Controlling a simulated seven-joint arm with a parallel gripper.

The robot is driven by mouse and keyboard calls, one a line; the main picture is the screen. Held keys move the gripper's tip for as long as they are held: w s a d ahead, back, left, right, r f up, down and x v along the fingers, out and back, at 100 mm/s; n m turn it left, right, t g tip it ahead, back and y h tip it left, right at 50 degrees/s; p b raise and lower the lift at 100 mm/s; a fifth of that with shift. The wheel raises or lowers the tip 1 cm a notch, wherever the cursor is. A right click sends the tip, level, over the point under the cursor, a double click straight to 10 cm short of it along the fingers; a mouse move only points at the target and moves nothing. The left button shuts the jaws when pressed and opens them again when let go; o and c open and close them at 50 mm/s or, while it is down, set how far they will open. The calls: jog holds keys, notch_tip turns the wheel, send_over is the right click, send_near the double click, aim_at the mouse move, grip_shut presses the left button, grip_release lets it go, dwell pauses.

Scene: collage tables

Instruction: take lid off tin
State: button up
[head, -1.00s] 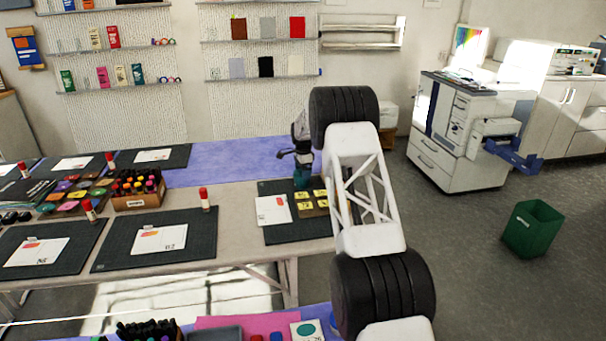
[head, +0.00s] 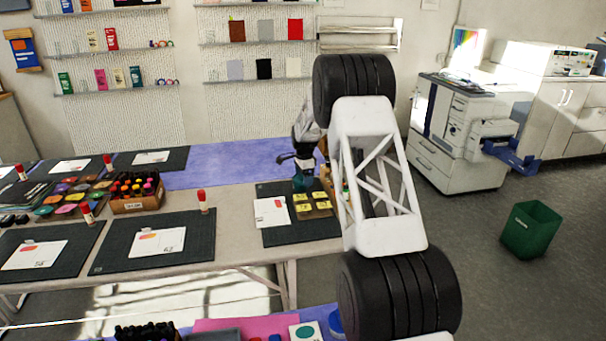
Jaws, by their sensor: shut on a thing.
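My gripper (head: 304,163) hangs over the dark mat at the right end of the far table. It is shut on a small teal-blue thing (head: 302,183), which looks like the tin. This thing is just below the gripper, at the back of the mat. It is too small and too covered to tell lid from body, or whether the two are apart.
The dark mat (head: 270,238) also holds a white card (head: 271,212) and yellow labelled pieces (head: 315,206). A box of markers (head: 136,190) and a red-capped glue stick (head: 202,200) stand to the left. A green bin (head: 531,228) is on the floor at right.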

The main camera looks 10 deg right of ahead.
jog(key=s, duration=0.7)
jog(key=shift+s+a+r, duration=0.2)
jog(key=shift+s+r, duration=0.05)
jog(key=shift+r, duration=0.1)
dwell(0.4)
jog(key=a+f+n, duration=0.1)
jog(key=a, duration=0.2)
jog(key=a+f+n, duration=0.1)
jog(key=a+n, duration=0.1)
jog(key=a, duration=0.2)
jog(key=a+f+n, duration=0.1)
jog(key=a, duration=0.3)
jog(key=shift+w+f+n, duration=0.3)
jog(key=shift+w, duration=0.05)
jog(key=shift+w, duration=0.1)
jog(key=shift+w+a+f, duration=0.15)
jog(key=shift+w+f, duration=0.1)
jog(key=shift+w, duration=2.4)
jog(key=shift+w+a+f, duration=0.1)
jog(key=shift+w+f, duration=0.15)
jog(key=shift+w, duration=2.35)
jog(key=shift+w+a+f, duration=0.15)
jog(key=shift+w+f, duration=0.1)
jog(key=shift+w, duration=2.4)
jog(key=shift+f, duration=0.1)
